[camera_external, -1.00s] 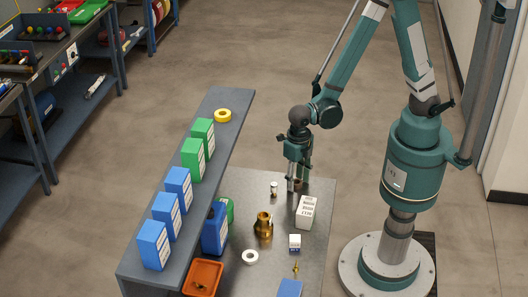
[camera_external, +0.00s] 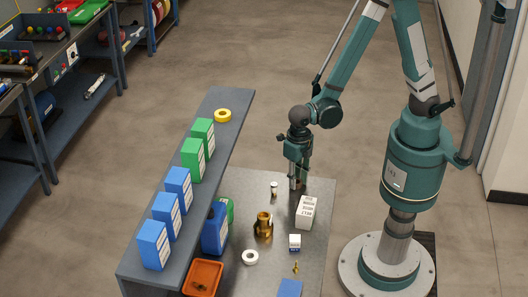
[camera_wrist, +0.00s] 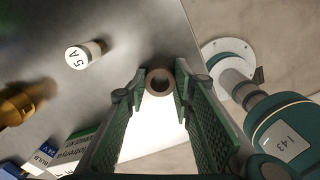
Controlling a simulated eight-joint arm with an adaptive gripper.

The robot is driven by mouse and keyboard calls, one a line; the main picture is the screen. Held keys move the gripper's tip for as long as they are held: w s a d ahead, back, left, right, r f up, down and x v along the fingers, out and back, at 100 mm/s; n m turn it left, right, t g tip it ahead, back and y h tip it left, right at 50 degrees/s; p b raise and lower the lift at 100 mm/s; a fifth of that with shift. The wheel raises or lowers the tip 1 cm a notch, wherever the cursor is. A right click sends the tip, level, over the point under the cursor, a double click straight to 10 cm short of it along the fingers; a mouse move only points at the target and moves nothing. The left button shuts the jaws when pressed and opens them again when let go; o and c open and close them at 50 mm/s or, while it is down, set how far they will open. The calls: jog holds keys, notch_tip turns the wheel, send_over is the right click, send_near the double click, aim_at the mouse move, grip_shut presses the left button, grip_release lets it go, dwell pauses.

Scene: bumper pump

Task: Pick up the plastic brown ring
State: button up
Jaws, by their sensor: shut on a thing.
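The brown ring (camera_wrist: 160,81) shows in the wrist view between my fingertips, with its dark hole facing the camera. My gripper (camera_wrist: 156,84) has a green finger on each side of the ring and is shut on it. In the external view my gripper (camera_external: 297,185) points down at the far part of the grey table, near its back edge. There the fingers mostly hide the ring. Whether the ring touches the table or is just above it, I cannot tell.
A small white cylinder marked 5 A (camera_wrist: 84,55) stands close by. A brass fitting (camera_external: 263,225), a white box (camera_external: 306,212), a white ring (camera_external: 250,257) and an orange tray (camera_external: 203,278) are nearer the front. A raised shelf (camera_external: 232,97) with boxes and a yellow ring (camera_external: 222,115) runs along the left.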

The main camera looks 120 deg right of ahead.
jog(key=shift+r, duration=0.2)
notch_tip(320, 180, up, 10)
jog(key=p, duration=0.1)
jog(key=shift+f, duration=0.2)
dwell(0.5)
